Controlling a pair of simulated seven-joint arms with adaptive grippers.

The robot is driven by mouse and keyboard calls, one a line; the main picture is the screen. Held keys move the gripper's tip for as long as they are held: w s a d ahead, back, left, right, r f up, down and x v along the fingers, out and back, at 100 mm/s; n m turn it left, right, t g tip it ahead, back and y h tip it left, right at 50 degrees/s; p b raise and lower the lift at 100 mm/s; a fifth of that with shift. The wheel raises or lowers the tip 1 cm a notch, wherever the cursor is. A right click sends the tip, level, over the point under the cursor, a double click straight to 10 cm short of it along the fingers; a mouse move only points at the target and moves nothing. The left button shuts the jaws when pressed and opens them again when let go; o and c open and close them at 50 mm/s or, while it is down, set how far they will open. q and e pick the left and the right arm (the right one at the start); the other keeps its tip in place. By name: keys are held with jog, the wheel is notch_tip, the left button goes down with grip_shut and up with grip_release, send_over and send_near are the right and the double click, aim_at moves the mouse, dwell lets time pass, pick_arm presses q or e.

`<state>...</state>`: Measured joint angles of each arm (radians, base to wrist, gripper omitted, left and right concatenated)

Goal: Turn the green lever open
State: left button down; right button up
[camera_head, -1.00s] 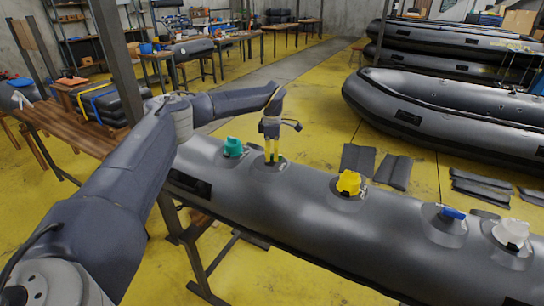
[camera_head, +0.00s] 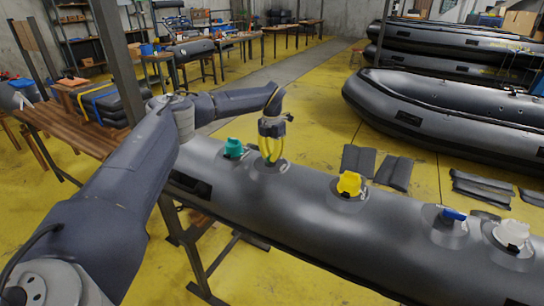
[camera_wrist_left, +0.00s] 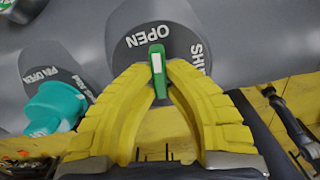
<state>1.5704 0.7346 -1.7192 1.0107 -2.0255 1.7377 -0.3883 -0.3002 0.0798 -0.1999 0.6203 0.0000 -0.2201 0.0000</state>
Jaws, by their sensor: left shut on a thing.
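The green lever (camera_wrist_left: 157,64), with a white strip on top, sits on a dark round plate (camera_wrist_left: 178,45) marked OPEN and SHUT. In the left wrist view the lever's end points toward the word OPEN, while SHUT is to the right. My left gripper (camera_head: 271,158) reaches down onto this valve on the grey tube (camera_head: 300,205). Its yellow fingers (camera_wrist_left: 158,78) are shut on the lever from both sides. In the head view the fingers mostly hide the lever. My right gripper is in neither view.
A teal cap (camera_head: 233,148) stands close to the left of the gripper; it also shows in the left wrist view (camera_wrist_left: 55,105). A yellow knob (camera_head: 349,184), a blue lever (camera_head: 454,214) and a white cap (camera_head: 511,233) sit farther right along the tube.

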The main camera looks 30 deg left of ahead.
pick_arm(q)
jog(key=shift+n, duration=1)
jog(key=c, duration=1.4)
grip_release()
jog(key=shift+a+r, duration=0.1)
notch_tip(320, 180, up, 12)
